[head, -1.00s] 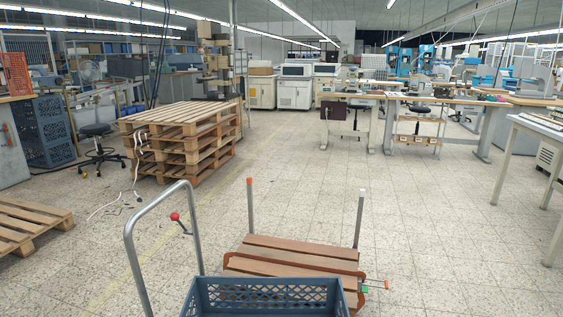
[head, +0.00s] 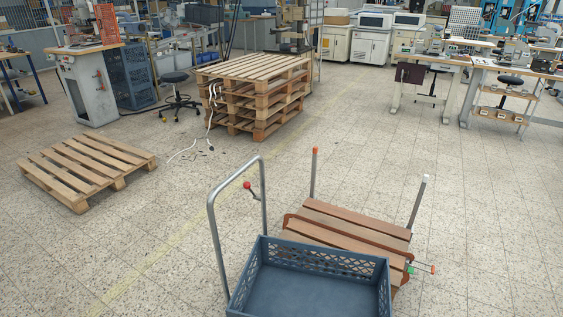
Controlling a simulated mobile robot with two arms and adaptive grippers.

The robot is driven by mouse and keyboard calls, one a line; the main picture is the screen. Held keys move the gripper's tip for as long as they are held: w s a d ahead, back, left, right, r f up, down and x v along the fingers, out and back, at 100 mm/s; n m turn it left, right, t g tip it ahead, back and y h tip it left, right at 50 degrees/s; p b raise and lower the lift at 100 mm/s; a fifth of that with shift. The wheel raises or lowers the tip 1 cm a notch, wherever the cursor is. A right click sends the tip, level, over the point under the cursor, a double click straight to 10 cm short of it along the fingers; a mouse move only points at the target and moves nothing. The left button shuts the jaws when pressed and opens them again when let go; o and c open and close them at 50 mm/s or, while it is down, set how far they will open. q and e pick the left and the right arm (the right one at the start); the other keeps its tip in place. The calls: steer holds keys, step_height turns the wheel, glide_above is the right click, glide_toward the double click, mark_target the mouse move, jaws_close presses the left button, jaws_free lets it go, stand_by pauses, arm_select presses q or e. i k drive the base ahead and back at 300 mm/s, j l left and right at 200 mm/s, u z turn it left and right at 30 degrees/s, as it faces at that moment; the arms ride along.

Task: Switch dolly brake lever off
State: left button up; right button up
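A dolly with a bent grey tube handle (head: 213,225) stands at the bottom centre of the head view. A lever with a red ball knob (head: 248,186) shows within the handle's outline, its rod slanting down to the right. A blue-grey crate (head: 325,260), empty as far as it shows, sits at the handle's right. Its lower front is cut off by the frame edge. The dolly's base and wheels are hidden. Neither of my grippers is in view.
Behind the crate is a wooden-slatted platform (head: 355,221) with two upright posts and a thin rod with coloured ends at its right. A flat pallet (head: 85,168) lies at the left. Stacked pallets (head: 255,68) and a stool (head: 176,78) stand behind. The tiled floor (head: 490,220) at right is clear.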

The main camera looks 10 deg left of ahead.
mark_target(247, 185)
steer(key=j+z, duration=0.15)
steer(key=j, duration=0.9)
steer(key=j+z, duration=0.15)
steer(key=j, duration=0.95)
steer(key=k+j+z, duration=0.2)
steer(key=j, duration=0.85)
steer(key=i+j, duration=0.05)
steer(key=i, duration=0.05)
